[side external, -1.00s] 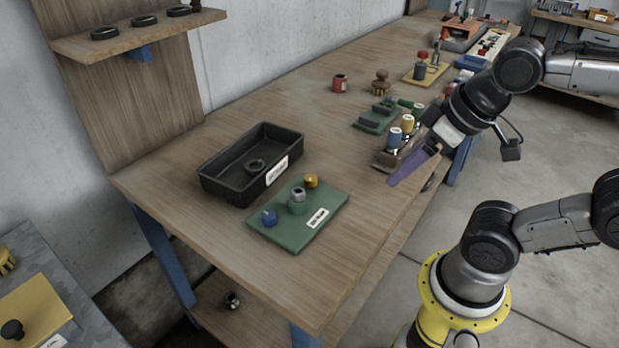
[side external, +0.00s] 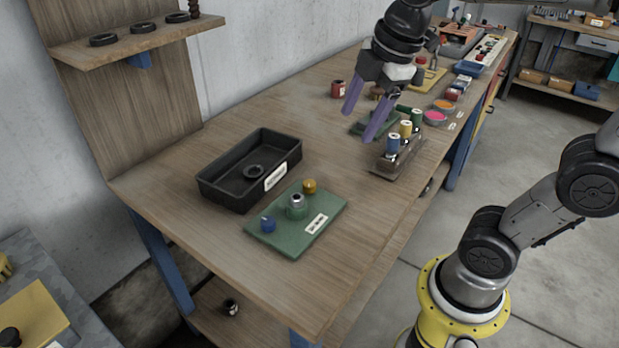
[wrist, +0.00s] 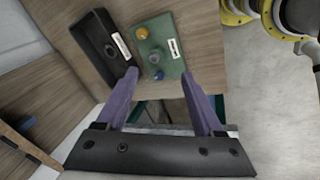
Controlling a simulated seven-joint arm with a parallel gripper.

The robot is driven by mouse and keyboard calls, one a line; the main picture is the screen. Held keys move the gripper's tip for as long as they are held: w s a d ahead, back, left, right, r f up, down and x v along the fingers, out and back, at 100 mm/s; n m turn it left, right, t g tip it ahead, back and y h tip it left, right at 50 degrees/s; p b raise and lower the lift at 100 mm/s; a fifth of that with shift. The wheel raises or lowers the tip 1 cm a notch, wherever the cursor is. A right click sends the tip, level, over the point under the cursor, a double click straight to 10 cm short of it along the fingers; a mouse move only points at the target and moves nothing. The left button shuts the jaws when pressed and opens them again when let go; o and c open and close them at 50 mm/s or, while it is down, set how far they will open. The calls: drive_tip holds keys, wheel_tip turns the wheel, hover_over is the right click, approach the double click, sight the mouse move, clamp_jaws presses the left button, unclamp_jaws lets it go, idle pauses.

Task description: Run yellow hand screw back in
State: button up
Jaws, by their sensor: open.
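The yellow hand screw (side external: 309,186) sits at the back corner of a green plate (side external: 279,240) near the front of the bench. A grey-topped green fitting (side external: 296,205) stands mid-plate, and a blue hand screw (side external: 267,224) is at the plate's left. In the wrist view the yellow screw (wrist: 141,33), fitting (wrist: 156,56) and blue screw (wrist: 158,75) show beyond the fingers. How deep the yellow screw sits cannot be told. My gripper (side external: 359,125), with purple fingers, is open and empty, in the air behind and right of the plate; it also shows in the wrist view (wrist: 160,82).
A black tray (side external: 222,193) with a dark ring in it stands left of the plate. A rack of capped bottles (side external: 392,160), a red pot (side external: 338,89) and coloured discs (side external: 436,116) are farther along the bench. The wood right of the plate is bare.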

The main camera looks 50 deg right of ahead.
drive_tip(key=w+d+f+n+g, duration=0.2)
drive_tip(key=w+f+n, duration=0.1)
drive_tip(key=w, duration=0.6)
drive_tip(key=g, duration=0.2)
approach(309, 183)
drive_tip(key=f, duration=0.8)
drive_tip(key=shift+s+d+f, duration=0.15)
drive_tip(key=shift+s+f, duration=0.05)
drive_tip(key=shift+f, duration=0.1)
drive_tip(key=shift+c, duration=0.3)
clamp_jaws()
